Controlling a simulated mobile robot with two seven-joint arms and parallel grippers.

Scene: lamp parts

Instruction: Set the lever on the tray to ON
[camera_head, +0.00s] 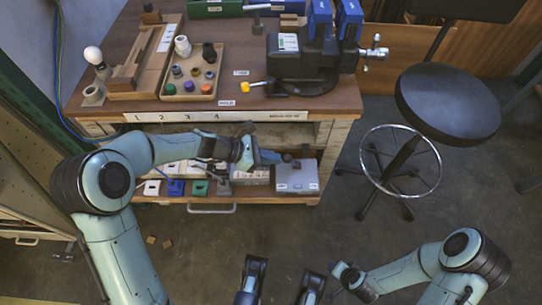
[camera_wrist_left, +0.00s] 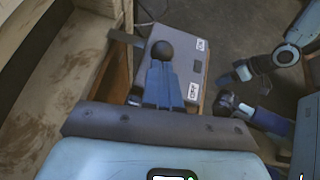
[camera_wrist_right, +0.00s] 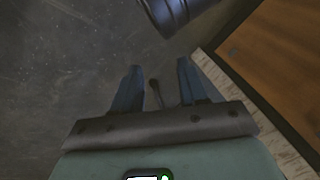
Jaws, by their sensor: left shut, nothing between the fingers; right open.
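A grey box (camera_head: 297,179) sits at the right end of the low pull-out tray (camera_head: 213,208) under the workbench. In the left wrist view the box (camera_wrist_left: 181,65) carries two small white labels, too small to read for sure, and a dark round lever knob (camera_wrist_left: 161,50). My left gripper (camera_head: 284,157) is shut and empty over the box. Its fingertips (camera_wrist_left: 160,67) are at the knob's near side; I cannot tell whether they touch. The lever's shaft is hidden. My right gripper (camera_wrist_right: 158,75) is open and empty, away from the tray.
White, blue (camera_head: 176,187) and green (camera_head: 199,188) blocks stand on the tray left of the box. The workbench top (camera_head: 225,115) overhangs behind and holds a vise (camera_head: 300,65) and a parts tray (camera_head: 195,88). A black stool (camera_head: 447,103) stands right.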

